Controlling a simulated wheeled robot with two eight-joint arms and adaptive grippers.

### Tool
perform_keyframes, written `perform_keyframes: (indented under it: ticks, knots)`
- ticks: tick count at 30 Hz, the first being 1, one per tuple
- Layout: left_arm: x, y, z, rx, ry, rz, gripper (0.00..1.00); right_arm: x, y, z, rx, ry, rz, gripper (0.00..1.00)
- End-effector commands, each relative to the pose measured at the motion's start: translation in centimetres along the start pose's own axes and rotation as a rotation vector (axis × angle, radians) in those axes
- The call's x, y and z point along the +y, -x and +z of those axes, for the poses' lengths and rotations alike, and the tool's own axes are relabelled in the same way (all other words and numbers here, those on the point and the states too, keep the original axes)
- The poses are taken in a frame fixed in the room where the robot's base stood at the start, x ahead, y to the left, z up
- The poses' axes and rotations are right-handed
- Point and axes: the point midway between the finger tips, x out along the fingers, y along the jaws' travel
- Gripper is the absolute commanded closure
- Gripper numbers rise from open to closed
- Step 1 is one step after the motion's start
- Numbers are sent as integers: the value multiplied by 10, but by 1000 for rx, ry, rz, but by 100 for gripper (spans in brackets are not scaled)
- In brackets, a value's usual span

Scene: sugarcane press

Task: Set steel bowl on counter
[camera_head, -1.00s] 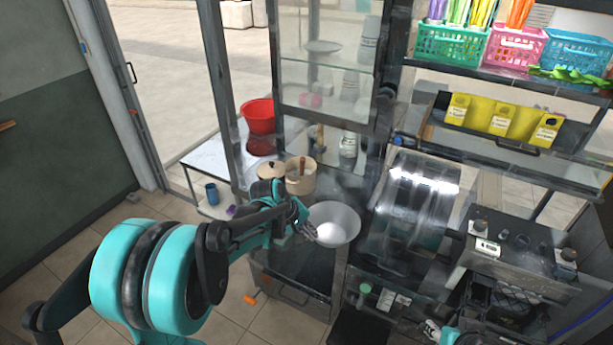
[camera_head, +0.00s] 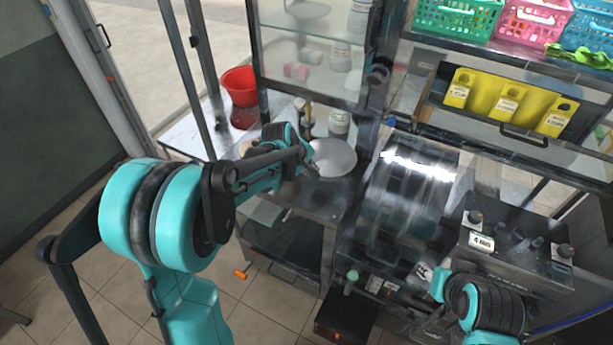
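The steel bowl (camera_head: 335,158), shiny and round, is over the dark counter (camera_head: 322,200) to the left of the metal press (camera_head: 408,195). My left gripper (camera_head: 311,168) is at the bowl's left rim and appears shut on it. Part of the bowl's left side is hidden by the gripper. I cannot tell whether the bowl's base touches the counter. My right gripper (camera_head: 421,274) is low in front of the press, away from the bowl; its fingers are too small and dark to read.
A glass cabinet (camera_head: 312,60) with jars stands behind the bowl. A red bucket (camera_head: 239,86) is on the white table at the left. Yellow holders (camera_head: 507,101) and baskets (camera_head: 456,18) are on shelves at the right. My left arm hides most of the area left of the bowl.

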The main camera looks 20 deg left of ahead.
Motion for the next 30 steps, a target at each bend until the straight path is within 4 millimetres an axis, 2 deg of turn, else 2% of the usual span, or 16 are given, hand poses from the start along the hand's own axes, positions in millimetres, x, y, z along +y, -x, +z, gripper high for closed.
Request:
perform_keyframes:
  ticks: [1,3,8,15,26,27,29,30]
  knots:
    - [-5,-10,0,0,0,1,100,0,-3,2,0,0,0,60]
    - [-10,-18,0,0,0,1,100,0,-5,3,0,0,0,60]
    - [-16,-29,0,0,0,0,100,0,-6,4,0,0,0,60]
    - [-31,-56,0,0,0,1,100,0,-12,9,0,0,0,60]
    - [-33,-59,0,0,0,0,100,0,-15,11,0,0,0,60]
    - [-33,-59,0,0,-1,0,89,0,-14,10,0,0,0,60]
    - [-33,-58,0,0,-1,0,74,0,-14,10,0,0,0,60]
    - [-33,-58,0,0,-1,0,74,0,-14,10,0,0,0,60]
